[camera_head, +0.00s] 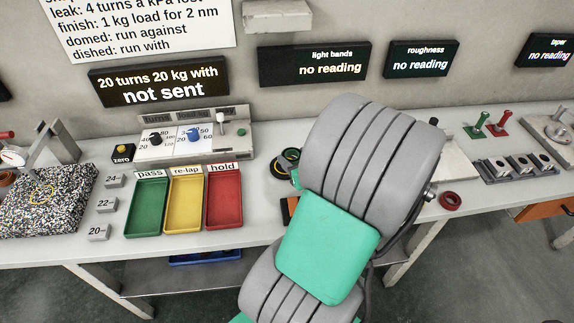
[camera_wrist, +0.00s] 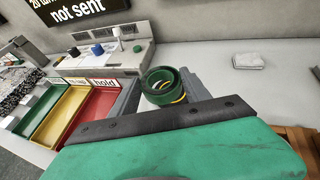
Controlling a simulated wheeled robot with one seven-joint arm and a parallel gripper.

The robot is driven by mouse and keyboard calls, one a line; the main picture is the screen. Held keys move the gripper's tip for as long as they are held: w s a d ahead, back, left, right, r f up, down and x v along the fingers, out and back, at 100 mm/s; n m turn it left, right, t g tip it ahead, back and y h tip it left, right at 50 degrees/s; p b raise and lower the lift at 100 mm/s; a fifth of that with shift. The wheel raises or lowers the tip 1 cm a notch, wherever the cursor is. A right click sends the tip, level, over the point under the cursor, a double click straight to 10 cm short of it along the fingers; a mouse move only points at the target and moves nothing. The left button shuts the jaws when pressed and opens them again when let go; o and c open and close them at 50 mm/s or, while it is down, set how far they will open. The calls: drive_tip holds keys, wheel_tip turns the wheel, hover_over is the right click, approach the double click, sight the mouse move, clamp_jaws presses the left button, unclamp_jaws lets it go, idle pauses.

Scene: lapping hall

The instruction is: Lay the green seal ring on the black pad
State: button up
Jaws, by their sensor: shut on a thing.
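My gripper (camera_wrist: 160,92) is over the bench, with its two grey fingers reaching forward in the wrist view. It is shut on the green seal ring (camera_wrist: 155,88), which sits between the fingers. More ring shapes, green and yellow, show just behind and below it; whether they touch it I cannot tell. In the head view my arm covers most of the gripper, and a bit of green (camera_head: 296,179) shows at the arm's left edge beside dark and yellow rings (camera_head: 287,160). I cannot make out the black pad in either view.
Green, yellow and red trays (camera_head: 224,200) stand left of my arm, below a dial panel (camera_head: 194,137). A pale block (camera_wrist: 248,61) lies on otherwise bare bench right of the gripper in the wrist view.

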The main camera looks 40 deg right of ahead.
drive_tip(key=w+d+f, duration=0.1)
drive_tip(key=w+f, duration=0.1)
drive_tip(key=w+d+f, duration=0.1)
drive_tip(key=w+f, duration=0.1)
drive_tip(key=w+d+f+b, duration=0.1)
drive_tip(key=w+f, duration=0.1)
drive_tip(key=shift+w+f, duration=0.15)
drive_tip(key=shift+f, duration=0.2)
drive_tip(key=f, duration=0.3)
drive_tip(key=shift+w+d+f+b, duration=0.15)
drive_tip(key=shift+d+f+b, duration=0.05)
drive_tip(key=shift+f+b, duration=0.1)
drive_tip(key=shift+r, duration=0.15)
drive_tip(key=o, duration=1.6)
drive_tip(key=shift+c, duration=0.2)
